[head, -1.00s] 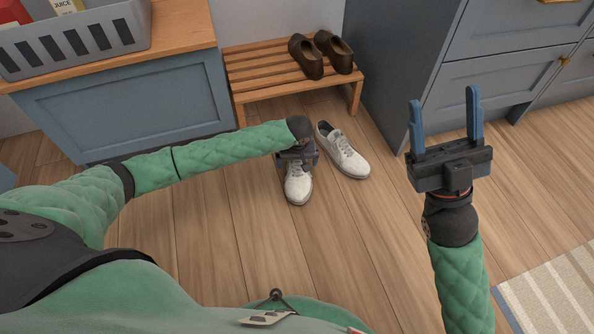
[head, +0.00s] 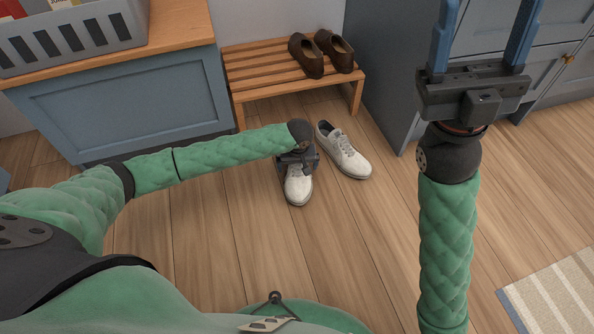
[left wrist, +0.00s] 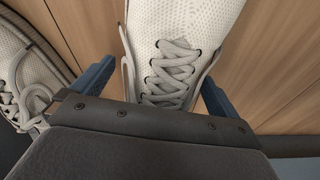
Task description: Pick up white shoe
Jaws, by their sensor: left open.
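Two white lace-up shoes stand on the floor in front of the bench. The left one (head: 298,188) is under my left gripper (head: 297,162), which covers its heel end in the head view. In the left wrist view the laced shoe (left wrist: 180,30) lies between the two blue fingers of the open left gripper (left wrist: 160,74), one finger on each side; I cannot tell if they touch it. The other white shoe (head: 344,152) is just to the right, and at the left edge of the left wrist view (left wrist: 35,65). My right gripper (head: 484,30) is raised, its fingers apart and empty, tips near the top edge.
A slatted wooden bench (head: 265,68) holds brown shoes (head: 307,55). A blue cabinet (head: 125,105) with a grey crate (head: 75,40) on top stands left; blue drawers (head: 395,60) stand right. A striped rug (head: 560,295) lies lower right. The floor in front of the shoes is clear.

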